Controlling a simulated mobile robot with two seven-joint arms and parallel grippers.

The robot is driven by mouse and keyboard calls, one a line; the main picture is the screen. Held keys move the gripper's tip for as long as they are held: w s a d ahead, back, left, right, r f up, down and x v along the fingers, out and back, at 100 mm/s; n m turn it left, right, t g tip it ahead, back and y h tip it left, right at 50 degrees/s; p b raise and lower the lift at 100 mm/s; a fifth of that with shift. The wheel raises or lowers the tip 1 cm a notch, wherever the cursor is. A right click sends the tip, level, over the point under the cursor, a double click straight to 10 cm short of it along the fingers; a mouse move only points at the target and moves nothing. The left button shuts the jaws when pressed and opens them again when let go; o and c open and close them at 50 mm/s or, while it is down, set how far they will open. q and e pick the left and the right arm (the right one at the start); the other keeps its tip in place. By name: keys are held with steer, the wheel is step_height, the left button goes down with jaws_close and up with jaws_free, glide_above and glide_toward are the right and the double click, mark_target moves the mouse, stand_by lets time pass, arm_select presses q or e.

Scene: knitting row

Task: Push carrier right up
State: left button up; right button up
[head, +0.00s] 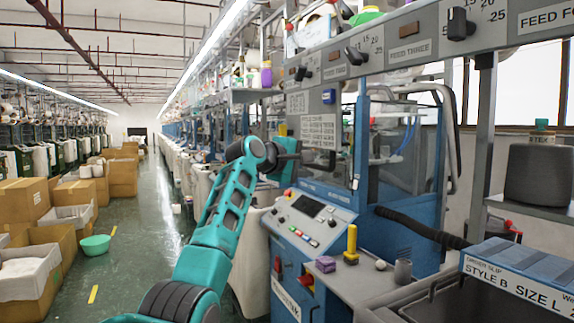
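My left arm rises from the bottom of the head view, and its dark gripper (288,155) is beside the blue machine, left of its clear guard and above the control panel (311,213). The fingers are small and dark, so I cannot tell whether they are open or shut. No part is clearly marked as the right carrier. Black levers stand on the grey rail: one near its left end (300,73), one by the FEED THREE label (356,55), and one further right (460,23). My gripper is below and apart from these levers. My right gripper is out of view.
A yellow-handled tool (351,243), a purple block (325,264) and a grey cup (403,271) stand on the ledge. A dark bin (455,305) with a label is at lower right. Cartons (24,200) and a green basin (95,244) line the left aisle; its middle is clear.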

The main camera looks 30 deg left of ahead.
arm_select(q)
steer(key=b+v, duration=0.1)
steer(key=v, duration=0.6)
steer(key=shift+r, duration=0.1)
steer(key=s+d+f+m+g+y, duration=0.1)
steer(key=s+d+f+m, duration=0.15)
steer(key=f, duration=1.05)
steer(key=s+d+f+m+g+y, duration=0.1)
steer(key=s+f+m, duration=0.2)
steer(key=f, duration=1)
steer(key=s+d+f+m+g+y, duration=0.1)
steer(key=s+d+f+m, duration=0.15)
steer(key=f, duration=1.15)
steer(key=s+d+f+m, duration=0.2)
steer(key=s+f, duration=0.3)
steer(key=s, duration=0.4)
steer(key=s+d+f+m+g, duration=0.1)
steer(key=s+d+f+m, duration=0.2)
steer(key=s+f, duration=0.3)
steer(key=s+d+f+m, duration=0.2)
steer(key=s+f, duration=0.4)
steer(key=s, duration=0.7)
steer(key=shift+s+d+m+g+h, duration=0.2)
steer(key=shift+s+m+g+h, duration=0.15)
steer(key=shift+m, duration=0.55)
